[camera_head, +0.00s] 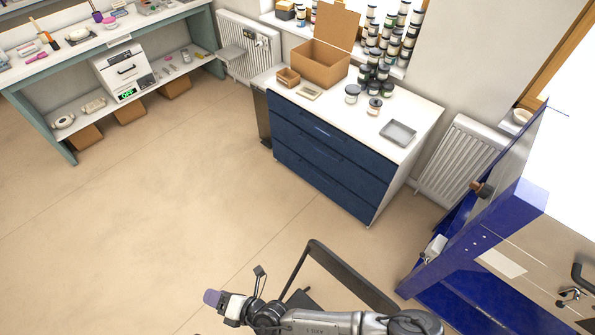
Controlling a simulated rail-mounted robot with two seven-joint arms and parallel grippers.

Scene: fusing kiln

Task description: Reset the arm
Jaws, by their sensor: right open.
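My right arm comes in along the bottom edge, with its right gripper (236,286) at the left end, over bare floor. The gripper is open, and I see nothing held in it. It is well apart from the blue drawer cabinet (325,160) and the workbench. My left gripper is not in view.
The white-topped cabinet bears an open cardboard box (319,63), several jars (374,80) and a grey tray (398,133). A bench (45,75) with a small white kiln (122,72) stands upper left. A blue structure (475,235) stands at right. The floor (150,210) at left is clear.

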